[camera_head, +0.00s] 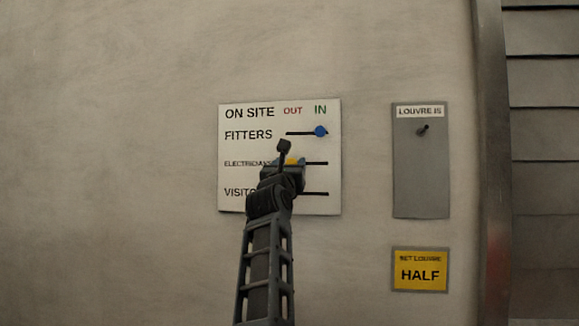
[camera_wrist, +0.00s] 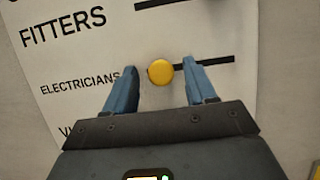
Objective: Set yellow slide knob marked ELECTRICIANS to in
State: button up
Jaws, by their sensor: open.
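The yellow slide knob (camera_wrist: 160,72) sits at the left end of the ELECTRICIANS slot, on the OUT side, in the wrist view. In the head view only a sliver of the yellow knob (camera_head: 291,161) shows past my gripper. My gripper (camera_wrist: 162,86) is open, with one blue finger on each side of the knob; I cannot tell whether either finger touches it. In the head view my gripper (camera_head: 284,164) covers part of the ELECTRICIANS row. The slot (camera_head: 316,163) runs clear to the right, under the green IN heading.
The white ON SITE board (camera_head: 240,180) also has a blue FITTERS knob (camera_head: 320,131) at the IN end and a VISITORS row, partly hidden by my arm. To the right are a grey LOUVRE panel (camera_head: 420,175) with a small lever and a yellow HALF sign (camera_head: 420,275).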

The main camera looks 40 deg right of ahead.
jog(key=shift+c, duration=0.2)
grip_shut()
dwell(0.4)
